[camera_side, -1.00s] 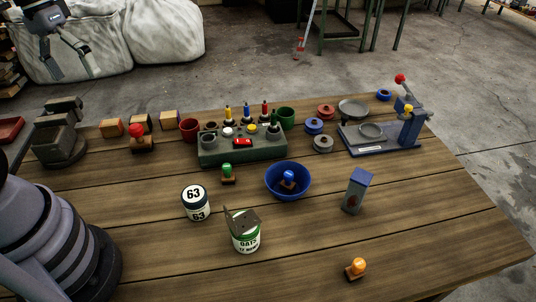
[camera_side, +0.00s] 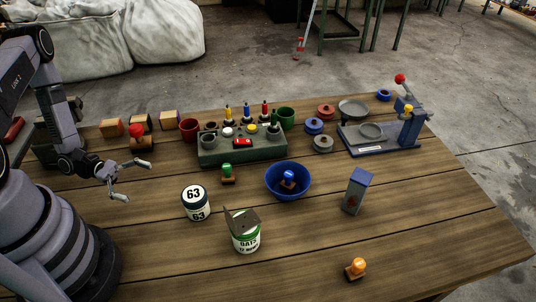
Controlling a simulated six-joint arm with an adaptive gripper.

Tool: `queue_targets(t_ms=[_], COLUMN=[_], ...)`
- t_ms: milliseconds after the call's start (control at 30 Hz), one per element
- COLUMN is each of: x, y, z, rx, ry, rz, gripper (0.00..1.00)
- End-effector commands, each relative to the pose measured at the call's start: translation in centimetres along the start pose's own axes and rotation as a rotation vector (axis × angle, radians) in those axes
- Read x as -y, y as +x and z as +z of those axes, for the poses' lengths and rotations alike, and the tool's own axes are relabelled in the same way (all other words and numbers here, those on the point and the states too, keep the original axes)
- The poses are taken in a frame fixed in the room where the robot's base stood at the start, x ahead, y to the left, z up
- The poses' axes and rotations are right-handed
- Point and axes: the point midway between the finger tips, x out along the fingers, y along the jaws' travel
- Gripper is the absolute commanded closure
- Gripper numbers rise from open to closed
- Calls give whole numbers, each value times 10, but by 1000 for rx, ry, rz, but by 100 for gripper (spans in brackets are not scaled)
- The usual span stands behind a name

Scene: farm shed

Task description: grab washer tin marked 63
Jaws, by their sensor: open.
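The washer tin marked 63 (camera_side: 196,203) stands upright on the wooden table, left of centre. It is white with dark bands and shows 63 on its lid and its side. My gripper (camera_side: 136,180) is open and empty, to the left of the tin and a little farther back in the picture. The fingers are apart from the tin and appear to be above the table.
An oats tin (camera_side: 246,236) with a raised lid stands close to the right of the 63 tin. A green stamp (camera_side: 228,176) and a blue bowl (camera_side: 303,192) are behind it. Table left of the tin is clear.

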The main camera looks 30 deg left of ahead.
Motion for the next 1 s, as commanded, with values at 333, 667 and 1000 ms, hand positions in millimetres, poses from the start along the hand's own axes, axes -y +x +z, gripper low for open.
queue_targets(t_ms=[333, 667, 1000], x=[9, 3, -3], y=[29, 84, 111], z=[-20, -18, -18], rx=[50, 48, 46], ry=[-77, -75, -73], rz=[96, 96, 93], gripper=[7, 7, 7])
